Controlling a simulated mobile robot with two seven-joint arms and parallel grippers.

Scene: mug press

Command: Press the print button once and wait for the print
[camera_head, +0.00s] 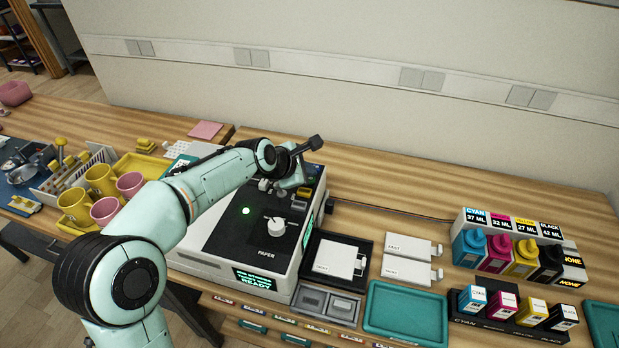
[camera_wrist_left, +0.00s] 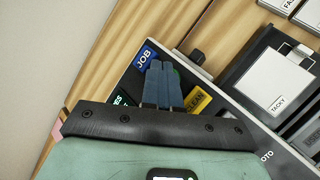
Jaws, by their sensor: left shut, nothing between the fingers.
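The printer (camera_head: 236,238) is a white box with a black top. It has a lit green light (camera_head: 246,211), a white knob (camera_head: 276,226) marked PAPER and a screen (camera_head: 258,281) whose green text ends in READY. My left gripper (camera_wrist_left: 163,68) is shut and empty over the printer's back right part, fingers pointing down at the button panel. In the left wrist view, a blue JOB label (camera_wrist_left: 146,56) lies left of the fingertips and a yellow CLEAN label (camera_wrist_left: 199,98) right of them. The fingers hide what lies between; I cannot tell whether they touch a button. My right gripper is out of view.
A yellow tray with mugs (camera_head: 101,176) stands left of the printer. White plates (camera_head: 408,248), a teal tray (camera_head: 405,312) and ink bottles (camera_head: 497,253) stand on the right. Bare wood lies behind the printer.

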